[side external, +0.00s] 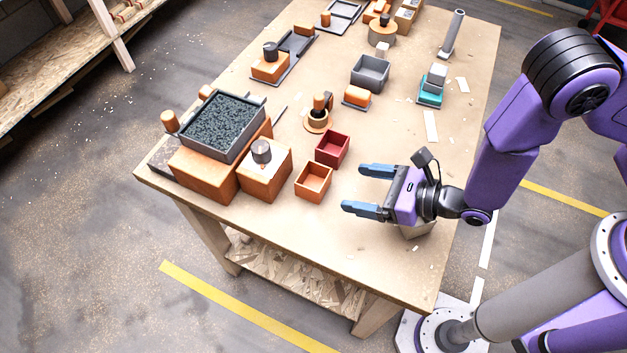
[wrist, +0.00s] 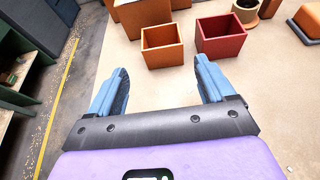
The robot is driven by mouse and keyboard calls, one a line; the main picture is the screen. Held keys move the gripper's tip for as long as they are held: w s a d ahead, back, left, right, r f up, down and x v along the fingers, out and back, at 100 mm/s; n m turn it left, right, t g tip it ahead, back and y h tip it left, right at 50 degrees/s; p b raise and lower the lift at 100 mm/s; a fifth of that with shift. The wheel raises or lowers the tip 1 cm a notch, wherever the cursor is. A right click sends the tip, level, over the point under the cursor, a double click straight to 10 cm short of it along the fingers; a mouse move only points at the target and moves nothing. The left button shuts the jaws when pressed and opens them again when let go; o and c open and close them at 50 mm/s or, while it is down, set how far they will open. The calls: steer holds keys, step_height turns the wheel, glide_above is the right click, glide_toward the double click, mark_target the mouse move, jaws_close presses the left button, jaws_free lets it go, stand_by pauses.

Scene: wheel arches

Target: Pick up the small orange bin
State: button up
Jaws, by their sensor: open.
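The small orange bin (side external: 313,181) is an open-topped square box on the table near its front left part. It also shows in the wrist view (wrist: 162,58), beyond and between my fingertips. My gripper (side external: 361,189) is open and empty, to the right of the bin in the side view, with its blue fingers pointing toward it. A gap of bare table lies between the fingertips and the bin. In the wrist view my two fingers (wrist: 162,75) are spread wide apart.
A dark red bin (side external: 332,149) stands close beside the orange bin. An orange block with a grey knob (side external: 265,170) and a grey tray of dark granules (side external: 222,125) stand to the left. The table (side external: 300,242) is clear in front.

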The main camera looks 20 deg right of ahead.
glide_toward(303, 176)
steer(key=x, duration=0.3)
steer(key=shift+w+a+f, duration=0.1)
steer(key=shift+a+f, duration=0.1)
steer(key=shift+f, duration=0.15)
steer(key=shift+r+x, duration=0.15)
steer(key=shift+x, duration=1.25)
steer(key=shift+r+x, duration=0.15)
steer(key=shift+x, duration=1.2)
steer(key=shift+w, duration=0.1)
steer(key=c, duration=0.7)
